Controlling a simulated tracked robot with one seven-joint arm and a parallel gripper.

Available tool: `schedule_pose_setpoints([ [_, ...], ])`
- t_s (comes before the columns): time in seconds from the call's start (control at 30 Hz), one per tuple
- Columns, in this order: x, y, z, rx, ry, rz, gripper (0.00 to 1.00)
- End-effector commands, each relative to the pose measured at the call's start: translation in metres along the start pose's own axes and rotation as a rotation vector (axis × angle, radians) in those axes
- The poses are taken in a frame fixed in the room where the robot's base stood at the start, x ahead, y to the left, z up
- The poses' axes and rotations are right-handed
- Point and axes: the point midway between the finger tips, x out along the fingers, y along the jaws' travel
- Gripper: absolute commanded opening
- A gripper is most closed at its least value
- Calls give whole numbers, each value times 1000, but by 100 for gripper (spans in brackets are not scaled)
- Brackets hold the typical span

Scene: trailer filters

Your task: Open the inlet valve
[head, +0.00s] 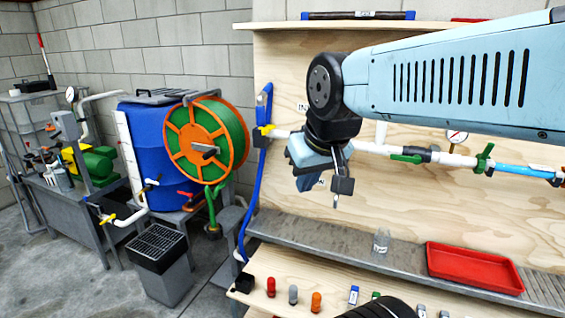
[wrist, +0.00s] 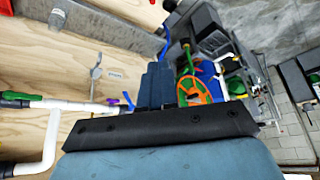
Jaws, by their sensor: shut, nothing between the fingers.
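A white pipe (head: 375,148) runs across the plywood board. Near its left end, where the blue hose comes up, is a valve with a yellow handle (head: 264,130). A label starting "IN" (head: 302,106) is on the board close by, partly hidden by my arm, so this looks like the inlet valve. My gripper (head: 338,186) hangs in front of the board, right of and below the yellow handle, apart from it. It is shut and empty. In the wrist view its fingers (wrist: 158,85) cover part of the pipe end; I cannot make out the yellow handle there.
Valves with green handles (head: 408,158) and a gauge (head: 456,136) sit further right on the pipe. The blue hose (head: 258,190) hangs at the board's left edge. A hose reel (head: 205,138) and blue barrel (head: 145,140) stand left. A red tray (head: 470,268) and glass jar (head: 381,241) are below.

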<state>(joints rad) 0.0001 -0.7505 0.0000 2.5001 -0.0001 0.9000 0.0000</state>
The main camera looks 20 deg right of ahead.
Motion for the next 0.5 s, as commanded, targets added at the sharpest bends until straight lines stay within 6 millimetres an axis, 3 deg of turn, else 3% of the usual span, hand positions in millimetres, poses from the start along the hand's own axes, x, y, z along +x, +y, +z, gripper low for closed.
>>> schedule_pose_setpoints([
  [0.27, 9, 8, -9, -8, -61, 19, 0],
  [0.5, 39, 32, -36, -33, -233, 102, 0],
])
